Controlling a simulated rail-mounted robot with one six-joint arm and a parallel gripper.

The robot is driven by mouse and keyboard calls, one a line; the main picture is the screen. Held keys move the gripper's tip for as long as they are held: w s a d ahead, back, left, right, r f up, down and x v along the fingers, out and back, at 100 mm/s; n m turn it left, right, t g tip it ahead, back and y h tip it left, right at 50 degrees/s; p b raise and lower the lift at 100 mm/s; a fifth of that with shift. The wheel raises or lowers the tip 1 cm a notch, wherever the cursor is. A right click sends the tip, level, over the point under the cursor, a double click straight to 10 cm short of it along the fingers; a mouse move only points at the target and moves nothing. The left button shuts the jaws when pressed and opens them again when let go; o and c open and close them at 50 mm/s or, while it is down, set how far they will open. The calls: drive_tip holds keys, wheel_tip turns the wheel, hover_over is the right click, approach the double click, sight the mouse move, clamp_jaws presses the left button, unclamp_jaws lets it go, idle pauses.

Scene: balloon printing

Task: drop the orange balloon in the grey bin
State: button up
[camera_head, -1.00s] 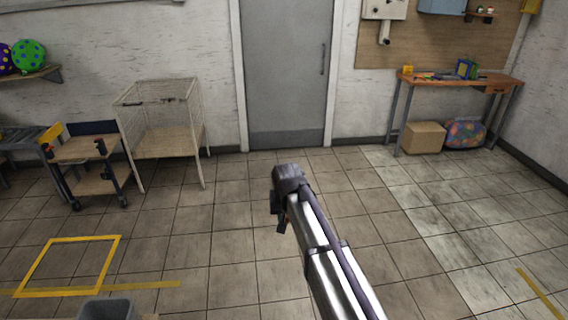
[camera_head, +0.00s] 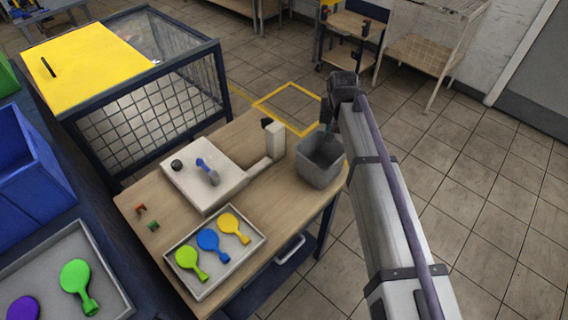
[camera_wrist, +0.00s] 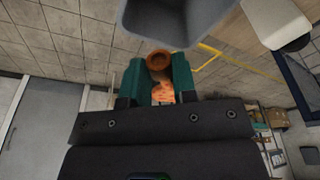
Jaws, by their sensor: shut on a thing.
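The grey bin (camera_head: 320,172) stands on the right end of the wooden table. The orange balloon cannot be made out in the head view.
A tray (camera_head: 258,238) on the wooden table (camera_head: 270,200) holds green, blue and yellow balloons. A white printing device (camera_head: 210,178) stands left of the bin. A mesh cage with a yellow top (camera_head: 85,62) is behind. Open floor lies to the right.

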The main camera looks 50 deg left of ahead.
drive_tip(key=shift+n, duration=0.7)
drive_tip(key=s+d+r+p, duration=0.1)
drive_tip(key=s+d+r, duration=0.1)
drive_tip(key=s+d, duration=0.1)
drive_tip(key=shift+s+r+p, duration=0.15)
drive_tip(key=shift+s+p, duration=0.05)
drive_tip(key=shift+p, duration=0.15)
wheel_tip(320, 180, down, 6)
drive_tip(key=b, duration=0.6)
drive_tip(key=shift+d, duration=0.15)
drive_tip(key=o, duration=0.9)
drive_tip(key=r+p, duration=0.3)
drive_tip(key=s+d+r+p, duration=0.1)
drive_tip(key=r+p, duration=0.6)
drive_tip(key=shift+s+d+r, duration=0.2)
drive_tip(key=shift+d, duration=0.15)
